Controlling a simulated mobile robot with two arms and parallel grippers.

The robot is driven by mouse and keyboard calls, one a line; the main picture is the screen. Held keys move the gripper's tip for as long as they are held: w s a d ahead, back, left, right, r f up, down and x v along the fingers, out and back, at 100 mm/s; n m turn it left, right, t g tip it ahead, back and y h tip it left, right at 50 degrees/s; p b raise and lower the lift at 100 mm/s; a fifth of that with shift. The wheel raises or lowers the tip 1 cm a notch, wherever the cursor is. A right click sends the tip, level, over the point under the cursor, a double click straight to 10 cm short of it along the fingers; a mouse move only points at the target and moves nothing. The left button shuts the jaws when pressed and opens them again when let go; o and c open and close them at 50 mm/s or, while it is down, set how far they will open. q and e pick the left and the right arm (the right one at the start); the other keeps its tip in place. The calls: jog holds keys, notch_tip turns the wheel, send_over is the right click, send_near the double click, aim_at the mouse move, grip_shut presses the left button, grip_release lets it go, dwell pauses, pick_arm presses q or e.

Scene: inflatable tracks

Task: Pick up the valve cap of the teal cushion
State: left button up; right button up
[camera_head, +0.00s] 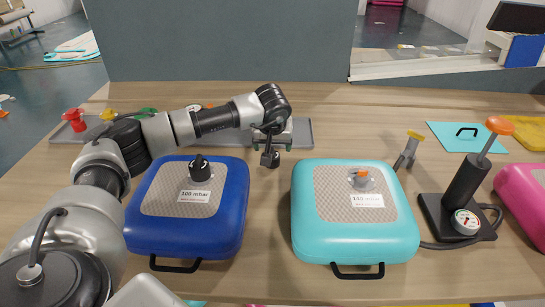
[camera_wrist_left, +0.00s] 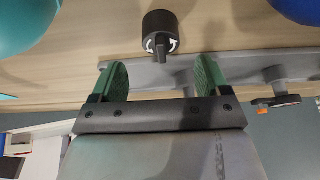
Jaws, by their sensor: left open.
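The teal cushion (camera_head: 315,235) lies on the table with an orange-topped valve (camera_head: 361,177) showing uncapped on it. A black cap (camera_head: 270,160) stands on the table behind the gap between the teal and blue cushions. It also shows in the left wrist view (camera_wrist_left: 160,24), with white arrows and a grip bar. My left gripper (camera_head: 271,144) is open and empty, its green pads apart. In the left wrist view my left gripper (camera_wrist_left: 160,78) has the cap just beyond its fingertips, roughly centred between them and not held. My right gripper is not in view.
The blue cushion (camera_head: 225,240) at left carries its own black cap (camera_head: 200,170). A long grey tray (camera_head: 302,133) runs behind the cushions, under my arm. A hand pump (camera_head: 465,185) with gauge stands right of the teal cushion. A grey tool with a yellow end (camera_head: 408,152) lies behind it.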

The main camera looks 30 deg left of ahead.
aim_at(272, 151)
pick_arm(q)
jog(key=x, duration=0.5)
jog(key=shift+s+p, duration=0.15)
jog(key=shift+p, duration=0.15)
jog(key=shift+r, duration=0.1)
jog(key=c, duration=0.9)
